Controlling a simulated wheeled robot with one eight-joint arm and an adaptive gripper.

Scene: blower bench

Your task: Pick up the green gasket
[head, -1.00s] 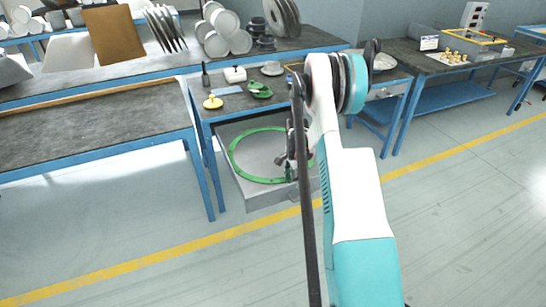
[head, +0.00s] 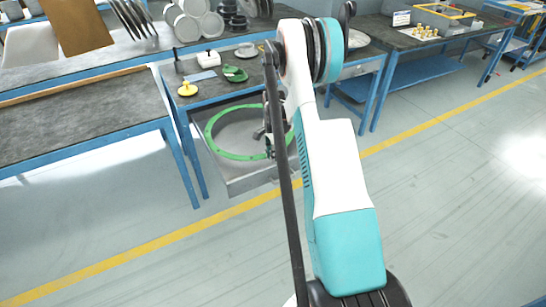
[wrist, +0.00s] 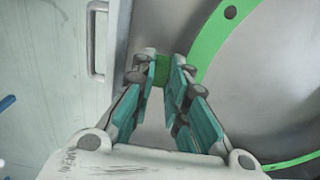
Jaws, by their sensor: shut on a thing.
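The green gasket (head: 217,145) is a large flat ring over the open grey drawer (head: 262,180) under the middle bench. Its right part is hidden behind my arm in the head view. My gripper (head: 270,146) is at the ring's near right side, partly covered by my arm. In the wrist view my gripper (wrist: 162,70) has its teal-padded fingers closed on a green part of the rim. More of the gasket (wrist: 212,42) curves away at the right. The gap between gasket and drawer floor is hard to judge.
A yellow knob-like part (head: 187,89), a green part (head: 235,74) and a white block (head: 208,58) sit on the bench above the drawer. The drawer's handle (wrist: 95,38) shows in the wrist view. Open floor lies in front, with a yellow line.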

